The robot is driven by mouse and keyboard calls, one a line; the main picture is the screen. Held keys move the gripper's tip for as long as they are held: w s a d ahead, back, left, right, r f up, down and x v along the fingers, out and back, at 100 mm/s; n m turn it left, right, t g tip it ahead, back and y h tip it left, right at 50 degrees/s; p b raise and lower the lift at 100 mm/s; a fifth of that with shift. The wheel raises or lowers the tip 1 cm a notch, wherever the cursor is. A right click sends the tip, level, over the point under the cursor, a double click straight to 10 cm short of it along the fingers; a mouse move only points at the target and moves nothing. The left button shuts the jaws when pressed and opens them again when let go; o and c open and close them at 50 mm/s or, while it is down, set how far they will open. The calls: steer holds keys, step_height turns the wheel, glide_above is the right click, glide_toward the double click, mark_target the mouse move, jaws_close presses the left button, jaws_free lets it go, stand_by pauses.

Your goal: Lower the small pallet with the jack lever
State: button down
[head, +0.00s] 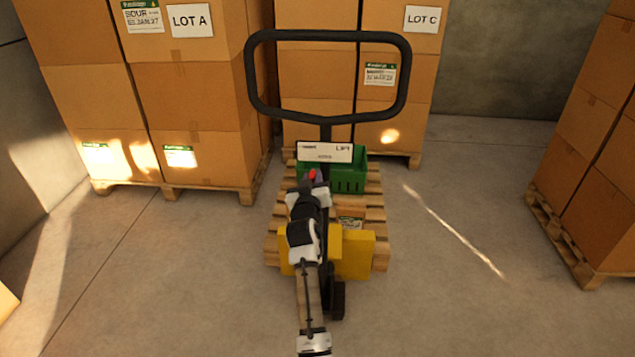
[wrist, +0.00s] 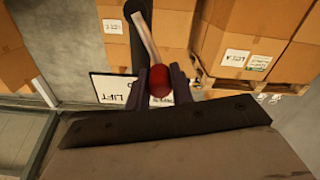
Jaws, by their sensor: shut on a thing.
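The pallet jack's black loop handle (head: 328,119) rises in front of the stacked boxes in the head view. A white LIFT plate (head: 325,152) sits on its stem. The jack lever ends in a red knob (head: 312,175), which shows in the wrist view as a red knob (wrist: 159,80) on a pale rod. My gripper (wrist: 160,88) is shut on the knob, one dark finger on each side. The yellow jack body (head: 357,254) stands at the near end of the small wooden pallet (head: 375,200). My arm hides part of the jack. Whether the pallet clears the floor cannot be told.
A green crate (head: 348,178) stands on the small pallet. Boxes marked LOT A (head: 190,90) stand on a pallet at the left, LOT C boxes (head: 395,75) behind, and more boxes (head: 600,150) at the right. Floor (head: 460,220) is clear at right.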

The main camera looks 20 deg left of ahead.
steer(key=shift+s+a+f+n+b, duration=0.1)
steer(key=shift+a+f+n+b, duration=0.2)
steer(key=shift+n, duration=0.4)
steer(key=shift+s+a+f+n+b, duration=0.1)
steer(key=shift+a+f+n, duration=0.25)
steer(key=shift+n, duration=0.35)
steer(key=shift+r, duration=0.1)
steer(key=c, duration=1.2)
jaws_free()
steer(key=shift+a, duration=0.1)
steer(key=shift+s, duration=0.1)
steer(key=b+v, duration=0.2)
steer(key=v, duration=1.1)
steer(key=shift+s, duration=0.35)
